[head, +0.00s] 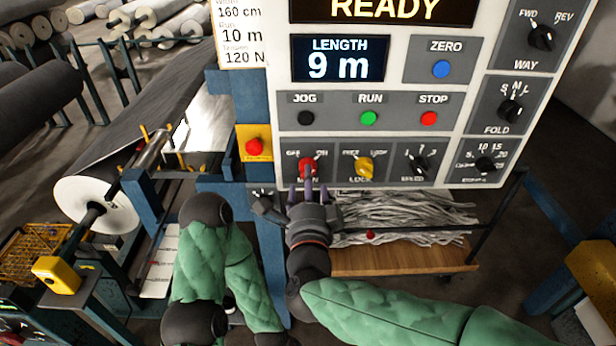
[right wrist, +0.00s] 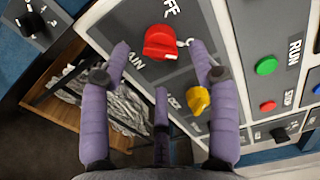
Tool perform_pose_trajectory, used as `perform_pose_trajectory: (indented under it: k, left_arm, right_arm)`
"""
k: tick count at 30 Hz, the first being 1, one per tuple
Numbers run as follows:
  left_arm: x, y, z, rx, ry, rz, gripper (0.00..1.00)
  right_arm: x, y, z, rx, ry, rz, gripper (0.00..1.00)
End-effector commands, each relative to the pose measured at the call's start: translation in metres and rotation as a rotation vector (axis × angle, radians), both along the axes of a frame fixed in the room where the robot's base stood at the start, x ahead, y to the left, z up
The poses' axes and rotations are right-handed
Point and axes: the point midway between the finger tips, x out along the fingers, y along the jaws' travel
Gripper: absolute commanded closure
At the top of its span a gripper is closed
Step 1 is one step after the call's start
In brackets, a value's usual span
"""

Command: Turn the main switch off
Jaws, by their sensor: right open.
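The main switch is a red rotary knob (head: 307,166) at the lower left of the control panel, with OFF and ON printed above it. It also shows in the right wrist view (right wrist: 161,42), where its white mark seems to point to the ON side, partly covered by a finger. My right gripper (head: 308,192) is open just below the knob. In the right wrist view its purple fingertips (right wrist: 160,60) spread to either side of the knob in the picture, with a third finger lower down. I see no contact.
The yellow lock knob (head: 364,168) sits close right of the main switch, followed by a black speed knob (head: 416,166). A red emergency button (head: 254,146) is at the left. Above are the run (head: 369,118) and stop (head: 429,118) buttons. The display (head: 385,12) reads READY.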

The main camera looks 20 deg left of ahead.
Motion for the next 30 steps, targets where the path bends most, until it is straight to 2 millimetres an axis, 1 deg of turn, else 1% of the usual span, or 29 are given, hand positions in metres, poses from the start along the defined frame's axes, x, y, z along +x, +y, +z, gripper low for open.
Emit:
perform_pose_trajectory:
  k: [1,3,9,13,20,21,22,23,24,26,27,30]
  left_arm:
    - [0.0,0.0,-0.003,0.0,0.0,0.0,1.0]
    - [0.0,0.0,-0.005,0.0,0.0,0.0,1.0]
    - [0.0,0.0,-0.008,0.0,0.0,0.0,1.0]
    - [0.0,0.0,-0.008,0.0,0.0,0.0,1.0]
    - [0.0,0.0,-0.008,0.0,0.0,0.0,1.0]
    - [0.0,0.0,-0.008,0.0,0.0,0.0,1.0]
    - [0.0,0.0,-0.008,0.0,0.0,0.0,1.0]
    - [0.0,0.0,-0.008,0.0,0.0,0.0,1.0]
    - [0.0,0.0,-0.008,0.0,0.0,0.0,1.0]
    - [0.0,0.0,-0.008,0.0,0.0,0.0,1.0]
    - [0.0,0.0,-0.008,0.0,0.0,0.0,1.0]
    - [0.0,0.0,-0.008,0.0,0.0,0.0,1.0]
  right_arm:
    - [0.009,0.002,-0.002,0.0,0.0,-0.002,0.39]
    - [0.019,0.005,-0.002,0.0,0.001,-0.002,0.39]
    - [0.038,0.011,0.0,-0.001,-0.001,0.0,0.39]
    - [0.042,0.012,0.0,-0.001,-0.001,0.001,0.39]
    - [0.042,0.012,0.0,-0.001,0.0,0.001,0.39]
    - [0.042,0.012,0.0,-0.001,0.0,0.001,0.45]
    - [0.042,0.012,0.0,-0.001,-0.001,0.001,0.53]
    - [0.042,0.012,0.0,-0.001,0.0,0.001,0.62]
    - [0.042,0.012,0.0,-0.001,0.0,0.001,0.73]
    - [0.042,0.012,0.0,-0.001,0.0,0.001,0.9]
    - [0.042,0.012,0.0,-0.001,-0.001,0.001,0.95]
    - [0.042,0.012,0.0,-0.002,-0.002,0.001,0.95]
